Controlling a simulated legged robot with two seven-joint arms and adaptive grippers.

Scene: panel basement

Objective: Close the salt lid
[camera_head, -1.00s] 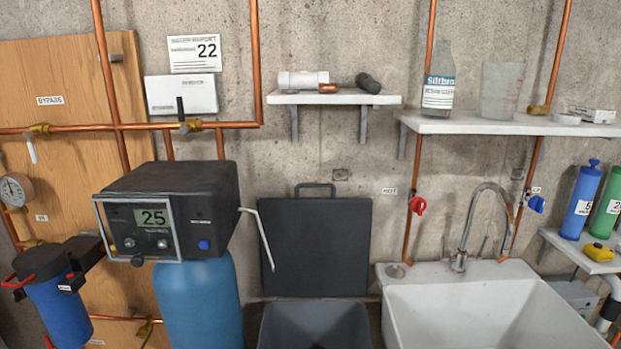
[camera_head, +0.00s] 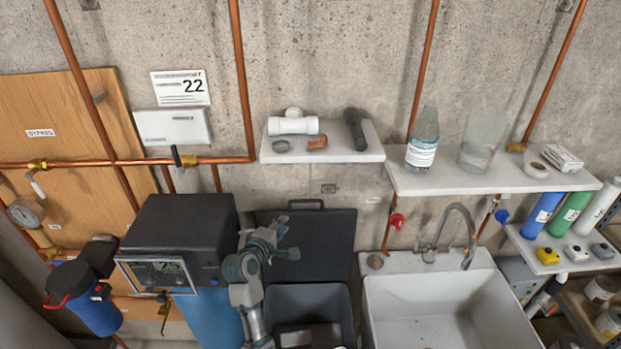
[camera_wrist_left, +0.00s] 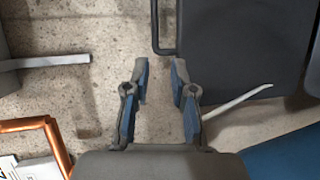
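The salt lid (camera_head: 335,240) is a dark flat panel standing raised behind the open grey bin (camera_head: 347,318), with a bar handle (camera_head: 306,203) along its top edge. My left gripper (camera_head: 268,236) is in front of the lid's left part and hides some of it. In the left wrist view the gripper (camera_wrist_left: 159,66) is open, with nothing between its blue-padded fingers. There the lid (camera_wrist_left: 235,45) is at the upper right and its handle (camera_wrist_left: 156,32) lies beyond the fingertips. My right gripper is not in view.
The black control head (camera_head: 180,225) on a blue tank (camera_head: 208,318) stands close left of my left arm. A white sink (camera_head: 425,300) is right of the bin. A shelf (camera_head: 372,140) with pipe fittings juts out above the lid.

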